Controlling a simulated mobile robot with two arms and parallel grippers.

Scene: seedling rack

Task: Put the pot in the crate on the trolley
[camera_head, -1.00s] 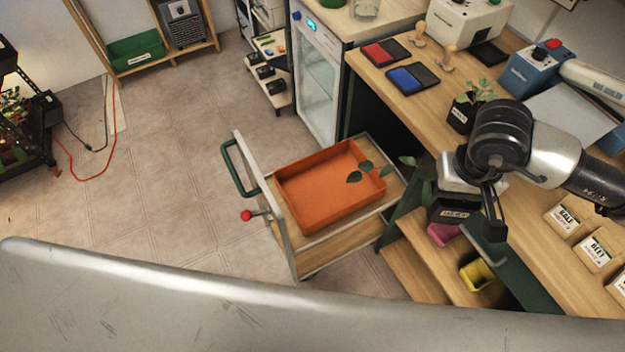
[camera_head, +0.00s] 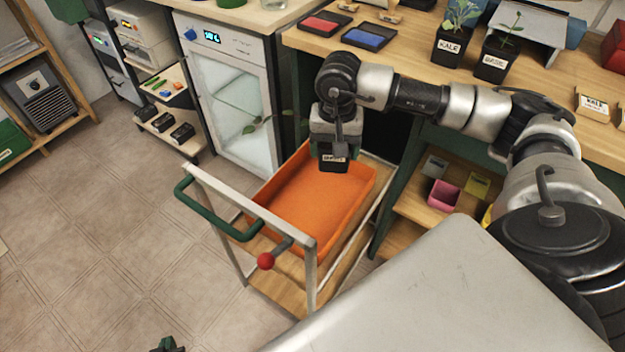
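The gripper and pot are over the back part of the orange crate (camera_head: 318,208); I cannot tell how high the pot is above the crate floor. The crate looks empty and sits on top of the trolley (camera_head: 278,287), which has a green handle and a red knob. The gripper covers much of the pot.
The workbench (camera_head: 410,52) behind holds a kale pot (camera_head: 451,45), another labelled pot (camera_head: 494,58) and red and blue ink pads. A glass-door cabinet (camera_head: 233,115) stands behind the trolley. A shelf under the bench holds a pink pot (camera_head: 444,196).

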